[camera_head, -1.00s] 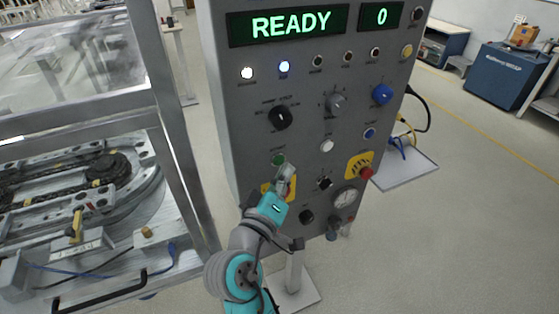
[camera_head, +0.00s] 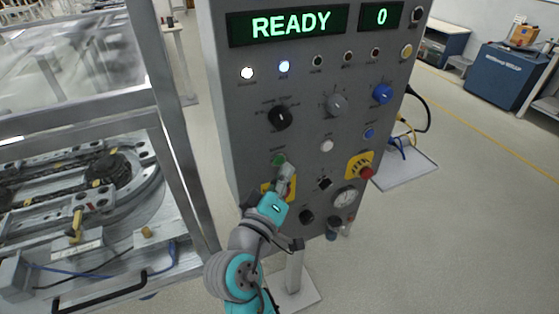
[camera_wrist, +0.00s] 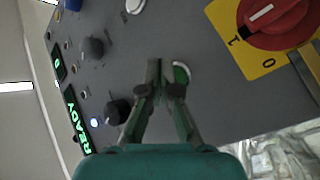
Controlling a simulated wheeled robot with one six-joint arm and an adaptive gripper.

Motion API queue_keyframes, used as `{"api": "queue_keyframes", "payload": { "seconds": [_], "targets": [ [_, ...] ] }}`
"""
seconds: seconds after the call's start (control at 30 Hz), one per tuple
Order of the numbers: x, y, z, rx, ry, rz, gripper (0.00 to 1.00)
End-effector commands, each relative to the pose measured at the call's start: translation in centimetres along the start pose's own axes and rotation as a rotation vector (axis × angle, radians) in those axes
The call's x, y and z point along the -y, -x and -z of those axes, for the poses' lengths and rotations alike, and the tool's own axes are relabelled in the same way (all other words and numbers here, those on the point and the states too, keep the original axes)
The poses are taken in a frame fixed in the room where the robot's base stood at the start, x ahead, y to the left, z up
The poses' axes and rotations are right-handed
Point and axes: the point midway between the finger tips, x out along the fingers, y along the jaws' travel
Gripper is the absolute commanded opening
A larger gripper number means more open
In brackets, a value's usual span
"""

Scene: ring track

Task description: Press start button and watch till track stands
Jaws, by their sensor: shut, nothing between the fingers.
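The grey control panel (camera_head: 305,110) stands in front of me. Its display (camera_head: 287,24) reads READY, and a smaller display (camera_head: 382,16) reads 0. The green button (camera_head: 279,160) is on the panel's lower left. My gripper (camera_head: 285,170) is shut and empty, with its tips close to the button's lower edge. In the wrist view the button (camera_wrist: 182,73) shows partly behind a finger; I cannot tell whether the tips touch it. The ring track (camera_head: 130,205) lies at left inside a metal-framed enclosure, partly cut off by the picture edge.
A red rotary switch on a yellow plate (camera_wrist: 262,60) sits close to my gripper. A red mushroom button (camera_head: 366,172) is farther right. Knobs and lamps fill the panel; a white and a blue lamp are lit. The enclosure post (camera_head: 180,130) stands left of my arm.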

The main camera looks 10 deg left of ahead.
Motion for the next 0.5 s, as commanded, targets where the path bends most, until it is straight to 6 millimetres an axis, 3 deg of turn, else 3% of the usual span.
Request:
{"api": "queue_keyframes", "payload": {
  "seconds": [0.5],
  "targets": [
    [0.39, -0.59, 0.46, 0.000, 0.000, 0.000, 0.00]
  ]
}}
